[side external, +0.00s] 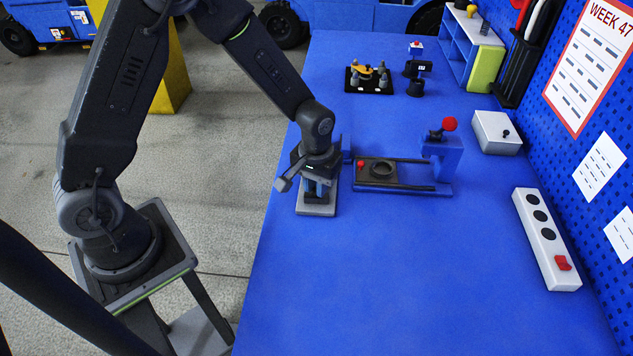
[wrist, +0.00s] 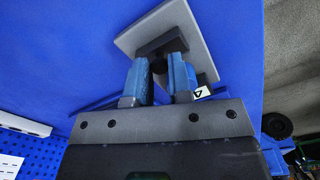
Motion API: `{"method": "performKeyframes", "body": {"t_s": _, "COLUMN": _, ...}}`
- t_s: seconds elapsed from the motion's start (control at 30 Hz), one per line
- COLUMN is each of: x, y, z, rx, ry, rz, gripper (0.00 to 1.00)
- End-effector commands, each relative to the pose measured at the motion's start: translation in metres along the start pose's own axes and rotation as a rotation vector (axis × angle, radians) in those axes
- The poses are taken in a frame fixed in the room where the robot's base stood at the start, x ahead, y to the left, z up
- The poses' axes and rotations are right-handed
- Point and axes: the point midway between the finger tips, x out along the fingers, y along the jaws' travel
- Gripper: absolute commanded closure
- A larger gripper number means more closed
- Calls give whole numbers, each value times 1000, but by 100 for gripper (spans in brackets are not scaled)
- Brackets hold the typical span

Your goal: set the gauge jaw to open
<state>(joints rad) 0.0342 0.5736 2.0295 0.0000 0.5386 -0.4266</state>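A small fixture on a light grey base plate (side external: 316,209) stands near the table's left edge. Its dark upper part (wrist: 163,44) shows in the wrist view, with the grey plate (wrist: 205,40) behind it. My gripper (side external: 317,188) points down right over this fixture. In the wrist view its two blue fingers (wrist: 160,74) stand a little apart, with the dark part at and between their tips. I cannot tell whether they touch it. Which part is the gauge jaw, and how it is set, is not clear; my gripper hides much of the fixture.
Just right stands a blue slide fixture (side external: 408,190) with dark rails, a red knob and a red-ball lever (side external: 449,124). Farther back are a black tray of parts (side external: 369,88) and a blue shelf (side external: 467,45). A white switch strip (side external: 546,238) lies right. The front table is clear.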

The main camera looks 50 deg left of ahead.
Motion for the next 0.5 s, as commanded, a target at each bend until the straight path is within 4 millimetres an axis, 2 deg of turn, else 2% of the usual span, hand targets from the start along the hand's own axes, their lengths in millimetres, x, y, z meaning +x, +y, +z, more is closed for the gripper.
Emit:
{"method": "performKeyframes", "body": {"t_s": 0.03, "x": 0, "y": 0, "z": 0, "rx": 0, "ry": 1, "rz": 0, "gripper": 75}}
{"method": "performKeyframes", "body": {"t_s": 0.23, "x": 0, "y": 0, "z": 0, "rx": 0, "ry": 1, "rz": 0, "gripper": 57}}
{"method": "performKeyframes", "body": {"t_s": 0.5, "x": -2, "y": 0, "z": 0, "rx": 0, "ry": 1, "rz": 0, "gripper": 57}}
